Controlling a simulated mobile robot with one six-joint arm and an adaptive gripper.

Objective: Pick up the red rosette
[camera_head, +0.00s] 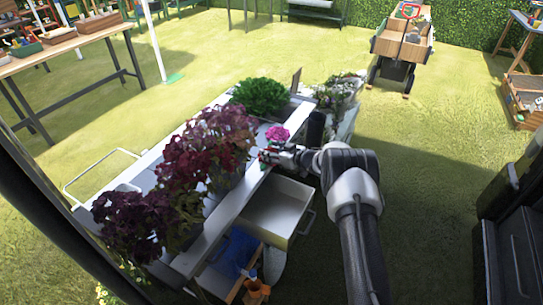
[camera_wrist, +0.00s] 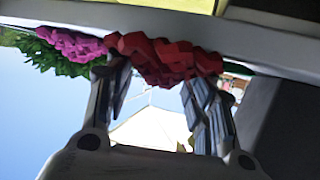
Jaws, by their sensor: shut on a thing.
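The red rosette (camera_wrist: 165,60) is a faceted dark-red bloom at the top middle of the wrist view. My gripper (camera_wrist: 158,78) has one finger on each side of it and is shut on it. In the head view my gripper (camera_head: 268,156) is at the right edge of the white flower table, above the open drawer. There the rosette is mostly hidden, with only a small touch of red at the fingertips. A pink rosette (camera_head: 277,133) stands just behind the gripper; it also shows in the wrist view (camera_wrist: 72,44), left of the red one.
Dark-red leafy plants (camera_head: 205,150) and a green plant (camera_head: 261,95) stand on the white table (camera_head: 212,237). An open drawer (camera_head: 276,209) juts out below my gripper. A wooden cart (camera_head: 402,45) stands at the back. The grass to the right of my arm is open.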

